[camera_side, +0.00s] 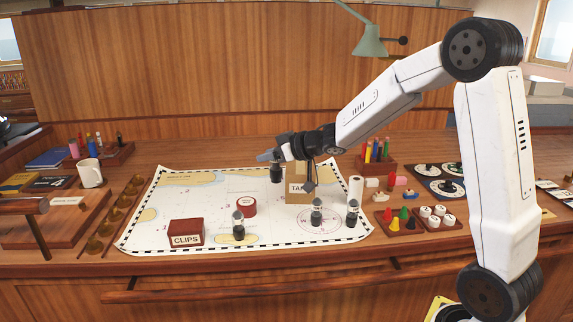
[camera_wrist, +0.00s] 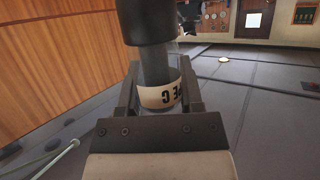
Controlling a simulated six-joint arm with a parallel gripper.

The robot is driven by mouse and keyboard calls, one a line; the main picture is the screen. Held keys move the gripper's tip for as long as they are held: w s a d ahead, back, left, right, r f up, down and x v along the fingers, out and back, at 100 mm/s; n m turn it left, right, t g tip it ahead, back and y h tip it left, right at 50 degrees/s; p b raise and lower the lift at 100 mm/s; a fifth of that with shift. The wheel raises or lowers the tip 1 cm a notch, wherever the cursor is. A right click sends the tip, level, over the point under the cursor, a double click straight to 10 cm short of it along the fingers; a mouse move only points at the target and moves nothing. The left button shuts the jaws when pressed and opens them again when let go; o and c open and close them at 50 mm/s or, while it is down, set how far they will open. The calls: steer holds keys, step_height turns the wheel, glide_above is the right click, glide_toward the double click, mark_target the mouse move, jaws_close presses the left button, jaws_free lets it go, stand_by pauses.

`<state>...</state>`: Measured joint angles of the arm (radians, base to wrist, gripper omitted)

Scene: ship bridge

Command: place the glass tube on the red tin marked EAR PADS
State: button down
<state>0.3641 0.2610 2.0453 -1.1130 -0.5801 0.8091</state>
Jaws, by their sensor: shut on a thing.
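My gripper (camera_side: 284,155) is shut on a glass tube (camera_wrist: 158,94) with a dark cap and a pale label, of which only a few letters show in the wrist view. In the side view the tube (camera_side: 276,174) hangs roughly upright above the chart, left of the brown box. A round red tin (camera_side: 245,208) lies on the chart below and to the left of the tube, apart from it; its lettering is too small to read. A red box (camera_side: 186,232) marked CLIPS stands farther left.
Similar dark-capped tubes stand on the chart (camera_side: 150,243), at the front middle (camera_side: 238,228) and right (camera_side: 317,213). A brown box (camera_side: 299,190), its lettering partly hidden, stands behind. A white cylinder (camera_side: 355,188) is to its right. The chart's left half is mostly clear.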

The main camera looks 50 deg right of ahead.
steer(key=shift+w+r, duration=0.2)
steer(key=shift+r, duration=0.05)
steer(key=shift+w, duration=0.1)
steer(key=w+d+f, duration=0.2)
steer(key=w+f, duration=0.7)
steer(key=w, duration=0.4)
steer(key=shift+f, duration=0.2)
steer(key=shift+w+d, duration=0.1)
